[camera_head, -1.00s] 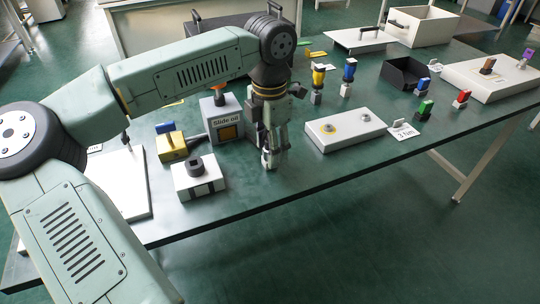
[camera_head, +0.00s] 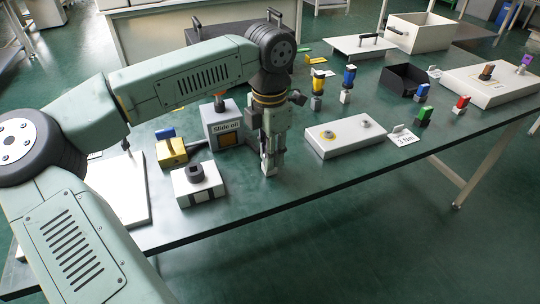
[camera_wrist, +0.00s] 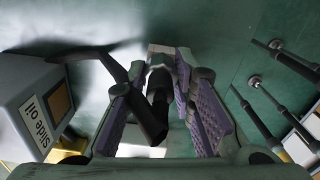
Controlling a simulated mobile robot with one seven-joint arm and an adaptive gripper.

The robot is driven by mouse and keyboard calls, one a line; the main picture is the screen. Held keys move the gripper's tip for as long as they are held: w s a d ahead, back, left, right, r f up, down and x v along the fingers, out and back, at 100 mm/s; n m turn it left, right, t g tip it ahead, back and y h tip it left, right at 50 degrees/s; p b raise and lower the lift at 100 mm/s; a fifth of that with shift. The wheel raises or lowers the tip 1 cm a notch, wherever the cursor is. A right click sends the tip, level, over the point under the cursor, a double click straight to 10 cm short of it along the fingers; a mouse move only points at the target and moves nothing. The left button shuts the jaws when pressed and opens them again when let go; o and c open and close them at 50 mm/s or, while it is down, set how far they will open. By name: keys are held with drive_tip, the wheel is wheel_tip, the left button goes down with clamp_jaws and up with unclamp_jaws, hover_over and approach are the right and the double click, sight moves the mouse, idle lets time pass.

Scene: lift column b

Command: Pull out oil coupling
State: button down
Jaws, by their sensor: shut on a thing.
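My gripper (camera_head: 267,166) points down over the green table, right of the grey Slide oil box (camera_head: 222,126). In the wrist view, my gripper (camera_wrist: 162,78) has its purple pads closed in around a dark cylinder, which looks like the oil coupling (camera_wrist: 154,105). A dark arm-like piece runs from near the Slide oil box (camera_wrist: 36,103) toward the pads; I cannot tell whether it joins the cylinder. A pale piece shows past the fingertips. In the head view the gripper hides the held piece.
A white block with a dark socket (camera_head: 197,184) and a yellow block (camera_head: 171,153) stand to the left. A white panel with two round ports (camera_head: 348,137) lies to the right. Small coloured connectors stand behind it. The table's front edge is close to my gripper.

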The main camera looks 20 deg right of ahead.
drive_tip(key=shift+r+p, duration=0.45)
drive_tip(key=shift+r, duration=0.35)
idle(0.8)
drive_tip(key=shift+r+p, duration=2.2)
drive_tip(key=shift+r, duration=1.3)
